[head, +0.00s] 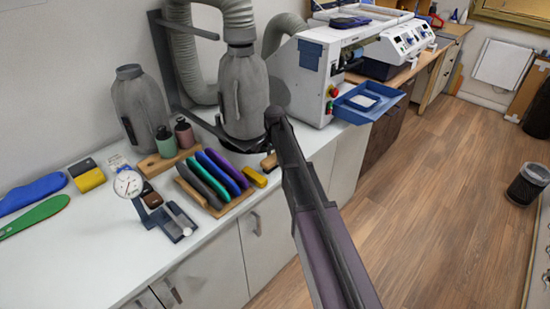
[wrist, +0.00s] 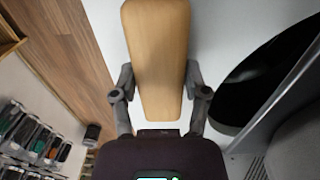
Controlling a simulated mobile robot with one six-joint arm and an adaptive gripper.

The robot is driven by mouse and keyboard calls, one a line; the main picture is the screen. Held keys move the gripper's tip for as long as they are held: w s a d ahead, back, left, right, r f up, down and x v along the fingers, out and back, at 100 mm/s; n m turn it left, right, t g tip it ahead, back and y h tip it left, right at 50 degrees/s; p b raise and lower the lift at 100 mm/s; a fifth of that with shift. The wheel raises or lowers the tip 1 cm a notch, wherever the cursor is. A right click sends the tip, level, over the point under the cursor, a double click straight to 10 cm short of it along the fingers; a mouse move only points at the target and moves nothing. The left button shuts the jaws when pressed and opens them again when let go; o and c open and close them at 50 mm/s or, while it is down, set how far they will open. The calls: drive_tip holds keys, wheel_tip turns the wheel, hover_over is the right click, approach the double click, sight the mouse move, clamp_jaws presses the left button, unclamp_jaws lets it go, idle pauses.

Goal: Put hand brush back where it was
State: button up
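The hand brush shows its long wooden back (wrist: 158,45) in the wrist view, lying between the two fingers of my gripper (wrist: 159,75). A finger meets each side edge of the wood, so my gripper looks shut on it. Its bristles are hidden underneath. In the head view, a small piece of the brush's wood (head: 268,161) shows at the counter's front edge, beside my arm. My arm hides the rest of the brush and my gripper there. I cannot tell whether the brush touches the white counter (head: 85,262) or is just above it.
A grey dust extractor (head: 243,95) on a black round base stands close behind the brush. A yellow block (head: 255,177) and a wooden rack (head: 212,208) of coloured insoles are to its left. A white machine (head: 300,75) with a blue tray (head: 350,112) is to the right.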

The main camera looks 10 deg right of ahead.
sight(274, 156)
drive_tip(key=o, duration=0.4)
drive_tip(key=shift+o, duration=0.2)
drive_tip(key=shift+r, duration=0.1)
wheel_tip(274, 156, up, 12)
drive_tip(key=p, duration=1.2)
idle(0.7)
drive_tip(key=s+n, duration=1)
drive_tip(key=s, duration=1.9)
drive_tip(key=shift+d+n, duration=0.3)
drive_tip(key=shift+n, duration=0.1)
drive_tip(key=shift+s, duration=0.1)
